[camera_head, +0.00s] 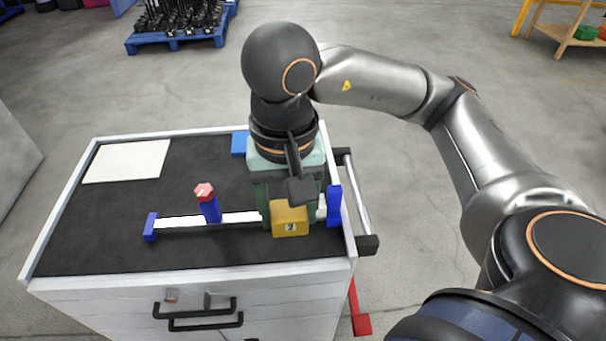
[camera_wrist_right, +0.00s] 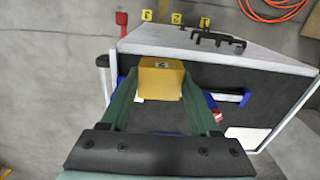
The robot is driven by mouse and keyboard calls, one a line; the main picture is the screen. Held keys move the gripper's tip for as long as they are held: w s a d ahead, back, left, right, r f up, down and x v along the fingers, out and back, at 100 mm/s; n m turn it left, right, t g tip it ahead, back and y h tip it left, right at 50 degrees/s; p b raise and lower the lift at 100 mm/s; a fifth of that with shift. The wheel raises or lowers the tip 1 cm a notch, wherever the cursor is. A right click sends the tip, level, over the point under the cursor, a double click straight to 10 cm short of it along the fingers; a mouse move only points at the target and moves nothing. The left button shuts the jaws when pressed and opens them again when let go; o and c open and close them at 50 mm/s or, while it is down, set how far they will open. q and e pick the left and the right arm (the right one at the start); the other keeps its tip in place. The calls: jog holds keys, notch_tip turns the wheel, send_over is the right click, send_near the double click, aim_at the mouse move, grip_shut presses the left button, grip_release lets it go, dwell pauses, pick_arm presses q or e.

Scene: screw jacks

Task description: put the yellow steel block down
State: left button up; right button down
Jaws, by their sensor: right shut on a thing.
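The yellow steel block (camera_head: 291,219), marked with a 2, is at the right end of the cabinet's black top (camera_head: 110,220) in the head view. It also shows in the right wrist view (camera_wrist_right: 161,78) between the green fingers. My right gripper (camera_head: 284,205) points down and is shut on the block, at the right end of a white bar (camera_head: 240,217) with blue ends. I cannot tell whether the block touches the surface or the bar. My fingers partly hide the block and the bar. My left gripper is in neither view.
A blue post with a red hexagonal top (camera_head: 205,192) stands at the bar. A white sheet (camera_head: 127,161) lies at the back left, and a blue piece (camera_head: 240,143) at the back. A handle rail (camera_head: 358,200) runs along the right side. The front left of the top is clear.

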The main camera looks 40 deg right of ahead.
jog(key=shift+d, duration=0.2)
jog(key=w+d+f, duration=0.2)
jog(key=w+f, duration=0.2)
jog(key=w+d+f, duration=0.3)
jog(key=f, duration=0.1)
jog(key=w+d+f+p, duration=0.1)
jog(key=w+d+f, duration=0.1)
jog(key=w+f, duration=0.2)
jog(key=shift+w+d+f, duration=0.3)
jog(key=shift+f, duration=0.05)
